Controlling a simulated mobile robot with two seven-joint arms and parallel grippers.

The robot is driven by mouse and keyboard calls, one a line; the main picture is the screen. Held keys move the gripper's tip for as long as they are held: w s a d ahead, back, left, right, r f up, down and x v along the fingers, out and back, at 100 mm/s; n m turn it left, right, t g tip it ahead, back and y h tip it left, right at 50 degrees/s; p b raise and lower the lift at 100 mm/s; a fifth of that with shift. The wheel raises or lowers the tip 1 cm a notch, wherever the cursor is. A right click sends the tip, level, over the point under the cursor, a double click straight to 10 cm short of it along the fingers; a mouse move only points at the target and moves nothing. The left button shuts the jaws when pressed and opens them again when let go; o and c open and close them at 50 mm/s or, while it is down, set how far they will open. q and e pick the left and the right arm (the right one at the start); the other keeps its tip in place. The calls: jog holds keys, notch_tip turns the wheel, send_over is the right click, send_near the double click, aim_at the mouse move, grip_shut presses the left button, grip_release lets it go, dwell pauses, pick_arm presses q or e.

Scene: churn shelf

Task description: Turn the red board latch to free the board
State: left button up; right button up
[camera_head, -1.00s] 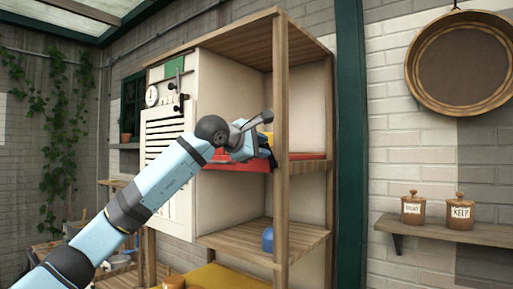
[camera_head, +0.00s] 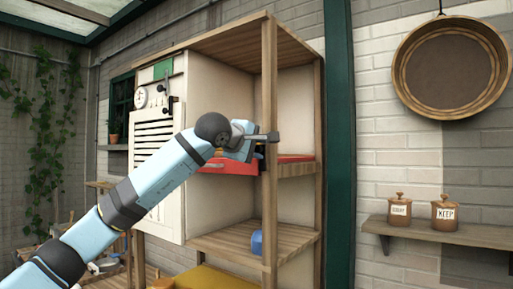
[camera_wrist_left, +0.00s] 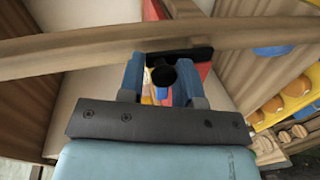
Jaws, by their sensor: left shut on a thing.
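The red board (camera_head: 228,167) lies at the middle shelf of the wooden cabinet, partly hidden by my gripper and the front post. Part of it shows in the wrist view (camera_wrist_left: 203,72). My left gripper (camera_head: 262,138) is at the front post, just above the board. In the wrist view my left gripper (camera_wrist_left: 162,78) has its blue fingers closed around a dark, round-ended piece (camera_wrist_left: 163,75), which looks like the handle of the red board latch. The rest of the latch is hidden by the fingers and wrist. My right gripper is not in view.
The cabinet's front post (camera_head: 269,200) stands close to the gripper and crosses the wrist view. A blue object (camera_head: 257,242) rests on the lower shelf. A white louvred door (camera_head: 160,170) is at the left. A wall shelf (camera_head: 450,232) with jars is at the right.

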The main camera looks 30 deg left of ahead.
pick_arm(q)
jog(key=shift+w+d+f, duration=0.1)
jog(key=shift+f, duration=0.5)
jog(key=shift+c, duration=0.7)
jog(key=o, duration=0.9)
jog(key=shift+s+r, duration=0.15)
jog(key=shift+s, duration=0.05)
jog(key=shift+c, duration=0.2)
jog(key=shift+o, duration=0.2)
jog(key=shift+a, duration=0.25)
jog(key=shift+r, duration=0.15)
jog(key=shift+w+d, duration=0.1)
jog(key=shift+w+d, duration=0.1)
jog(key=shift+w, duration=0.25)
jog(key=shift+s, duration=0.15)
